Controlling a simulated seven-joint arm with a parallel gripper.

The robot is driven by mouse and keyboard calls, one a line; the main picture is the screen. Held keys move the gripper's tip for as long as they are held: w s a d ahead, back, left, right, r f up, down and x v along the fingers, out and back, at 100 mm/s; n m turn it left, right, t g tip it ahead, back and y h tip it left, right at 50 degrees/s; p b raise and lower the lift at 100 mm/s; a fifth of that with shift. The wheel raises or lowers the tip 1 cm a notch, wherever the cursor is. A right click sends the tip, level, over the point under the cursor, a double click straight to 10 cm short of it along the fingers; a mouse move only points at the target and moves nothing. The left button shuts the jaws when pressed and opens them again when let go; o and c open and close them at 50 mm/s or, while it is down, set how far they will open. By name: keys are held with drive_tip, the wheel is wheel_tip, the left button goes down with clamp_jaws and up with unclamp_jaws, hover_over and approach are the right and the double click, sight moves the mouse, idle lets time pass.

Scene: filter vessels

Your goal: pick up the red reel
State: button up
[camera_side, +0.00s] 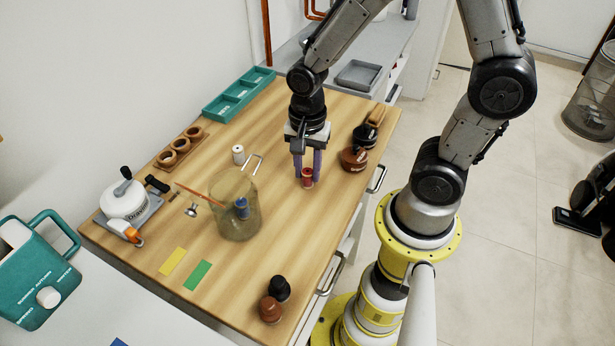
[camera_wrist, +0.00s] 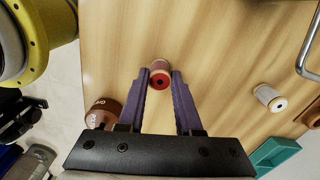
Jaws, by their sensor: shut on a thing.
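The red reel (camera_side: 307,177) stands upright on the wooden table, toward its right side. In the wrist view the red reel (camera_wrist: 159,77) shows its red top with a dark hole, right between the fingertips. My gripper (camera_side: 307,174) reaches down from above with its purple fingers on either side of the reel. In the wrist view my gripper (camera_wrist: 160,80) is shut on the reel, a finger against each side. I cannot tell any gap between the reel and the table.
A white reel (camera_side: 238,154) stands to the left. Brown and black jars (camera_side: 353,158) stand close on the right. A teal tray (camera_side: 239,94) lies at the back.

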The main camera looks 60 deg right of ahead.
clamp_jaws()
